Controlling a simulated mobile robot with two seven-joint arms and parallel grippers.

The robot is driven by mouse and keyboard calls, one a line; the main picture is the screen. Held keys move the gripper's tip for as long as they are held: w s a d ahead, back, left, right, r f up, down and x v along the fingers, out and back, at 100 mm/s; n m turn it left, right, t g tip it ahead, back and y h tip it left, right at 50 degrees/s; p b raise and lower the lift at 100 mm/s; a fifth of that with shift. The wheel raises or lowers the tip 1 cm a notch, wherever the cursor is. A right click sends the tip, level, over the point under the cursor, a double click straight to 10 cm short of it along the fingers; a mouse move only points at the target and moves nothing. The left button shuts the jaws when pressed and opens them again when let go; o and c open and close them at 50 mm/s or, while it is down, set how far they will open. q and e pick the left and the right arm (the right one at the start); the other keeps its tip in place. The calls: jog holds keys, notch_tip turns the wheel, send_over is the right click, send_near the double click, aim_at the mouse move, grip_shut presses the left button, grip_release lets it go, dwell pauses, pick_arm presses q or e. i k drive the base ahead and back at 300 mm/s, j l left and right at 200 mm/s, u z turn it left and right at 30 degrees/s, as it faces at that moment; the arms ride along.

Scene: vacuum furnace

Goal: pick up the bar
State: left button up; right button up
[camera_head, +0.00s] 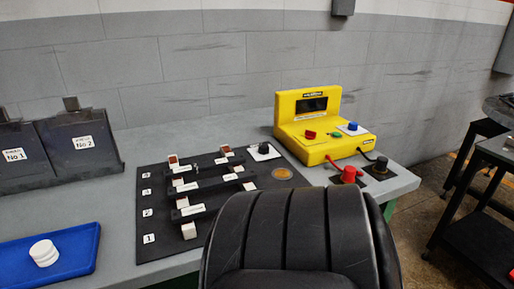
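Several dark bars (210,183) with white labels lie side by side, slanting across a black board (160,247) on the grey table. I cannot tell from the picture which of them is the task's bar. White blocks (189,231) show at or near the bar ends, and small brown pieces (173,159) show at the far side. Neither of my grippers is in view. A large black ribbed shape in the foreground hides the near right part of the board and the table's front edge.
A yellow device (312,132) with knobs stands behind right. A red-topped part (349,174) and a black one (380,169) stand near the right edge. Dark stands (80,145) labelled No 1 and No 2 are behind left.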

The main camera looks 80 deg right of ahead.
aim_at(205, 166)
jog(key=z, duration=1.8)
